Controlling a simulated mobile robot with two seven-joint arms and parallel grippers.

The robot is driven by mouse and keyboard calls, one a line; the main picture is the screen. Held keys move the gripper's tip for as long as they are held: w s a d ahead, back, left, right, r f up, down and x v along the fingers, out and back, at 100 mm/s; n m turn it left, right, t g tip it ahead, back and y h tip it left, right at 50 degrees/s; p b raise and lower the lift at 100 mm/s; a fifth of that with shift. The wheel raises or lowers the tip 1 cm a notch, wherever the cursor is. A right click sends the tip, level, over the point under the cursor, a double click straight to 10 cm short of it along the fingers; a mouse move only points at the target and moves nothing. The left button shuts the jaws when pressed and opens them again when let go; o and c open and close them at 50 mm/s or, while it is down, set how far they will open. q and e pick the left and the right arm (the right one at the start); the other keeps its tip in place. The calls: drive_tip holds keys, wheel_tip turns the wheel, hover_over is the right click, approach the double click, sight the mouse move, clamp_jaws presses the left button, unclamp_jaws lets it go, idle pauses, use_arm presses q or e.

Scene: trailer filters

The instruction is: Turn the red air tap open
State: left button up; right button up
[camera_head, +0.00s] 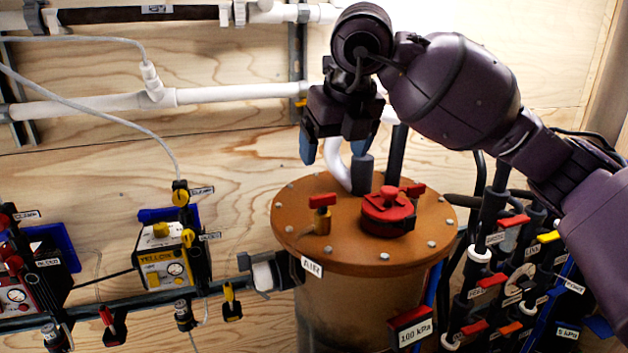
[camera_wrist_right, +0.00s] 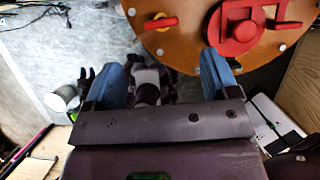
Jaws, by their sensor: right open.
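The red air tap (camera_head: 322,202) has a red handle on a brass body. It stands upright on the left part of the orange-brown round lid (camera_head: 345,262), near a tag reading AIR (camera_head: 312,267). In the right wrist view the tap (camera_wrist_right: 160,23) shows near the top, beyond the fingertips. My right gripper (camera_head: 335,155) is open and empty, with blue fingertips pointing down. It hangs above the back of the lid, higher than the tap and apart from it. In the wrist view its spread fingers (camera_wrist_right: 164,72) show at both sides.
A red round cap with a red handle (camera_head: 388,210) sits on the lid right of the tap. A white pipe and dark pipe ends (camera_head: 362,175) rise behind it. A yellow box (camera_head: 172,255) is at left; several labelled valves (camera_head: 510,265) crowd the right.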

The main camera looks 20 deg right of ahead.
sight(323, 196)
drive_tip(key=p+x, duration=0.1)
drive_tip(key=x, duration=0.8)
drive_tip(key=shift+s+f+p, duration=0.1)
drive_tip(key=shift+f+p, duration=0.1)
drive_tip(key=shift+p, duration=0.15)
drive_tip(key=shift+w+f, duration=0.25)
drive_tip(key=shift+f, duration=0.3)
use_arm(q)
drive_tip(key=s, duration=0.2)
drive_tip(key=shift+s+a+g, duration=0.2)
drive_tip(key=shift+s+g, duration=0.1)
use_arm(e)
drive_tip(key=shift+c, duration=0.3)
